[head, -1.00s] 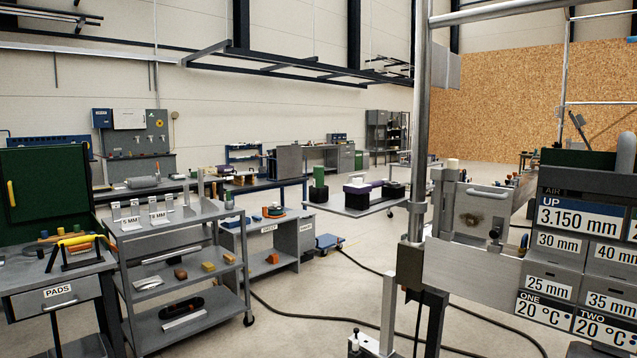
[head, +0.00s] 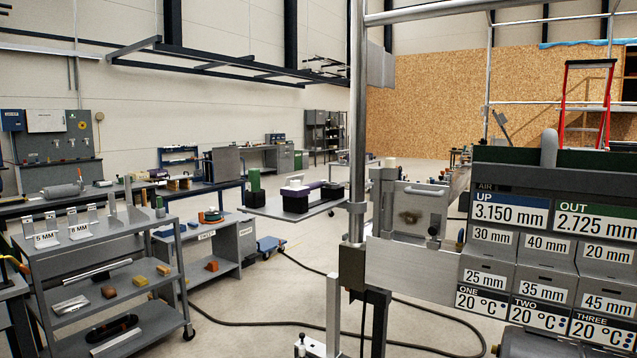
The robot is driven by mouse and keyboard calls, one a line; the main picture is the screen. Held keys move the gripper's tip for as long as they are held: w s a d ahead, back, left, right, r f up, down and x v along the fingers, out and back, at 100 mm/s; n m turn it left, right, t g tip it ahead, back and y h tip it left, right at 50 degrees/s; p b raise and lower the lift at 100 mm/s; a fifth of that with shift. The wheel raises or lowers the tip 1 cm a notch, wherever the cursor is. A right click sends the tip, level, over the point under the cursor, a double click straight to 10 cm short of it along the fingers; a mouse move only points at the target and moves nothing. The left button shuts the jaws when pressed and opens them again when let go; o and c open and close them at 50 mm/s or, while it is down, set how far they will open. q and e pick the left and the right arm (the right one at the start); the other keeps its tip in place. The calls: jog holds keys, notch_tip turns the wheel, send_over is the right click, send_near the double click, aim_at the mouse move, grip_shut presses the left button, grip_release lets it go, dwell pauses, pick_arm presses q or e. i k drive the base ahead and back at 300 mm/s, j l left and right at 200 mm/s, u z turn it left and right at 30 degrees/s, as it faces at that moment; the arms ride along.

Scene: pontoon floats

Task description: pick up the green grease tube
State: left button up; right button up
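A small green upright object (head: 255,180) stands on a dark block on a grey table in the middle distance, left of the tall metal post. It is too small to tell whether it is the green grease tube. No other clear candidate for the tube shows. Neither of my grippers is in view.
A grey shelf cart (head: 105,250) with 5 mm and 8 mm holders stands at left. A metal post (head: 357,130) and a labelled drawer unit (head: 545,245) stand close at right. A black cable (head: 300,322) crosses the floor. A red ladder (head: 585,105) stands far right.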

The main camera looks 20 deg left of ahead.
aim_at(253, 177)
jog(key=i+j+z, duration=0.25)
jog(key=j, duration=0.3)
jog(key=i+j+z, duration=0.15)
jog(key=j+z, duration=0.15)
jog(key=j, duration=0.25)
jog(key=i+j+z, duration=0.1)
jog(key=j+z, duration=0.15)
jog(key=j, duration=0.35)
jog(key=j+z, duration=0.25)
jog(key=j, duration=0.4)
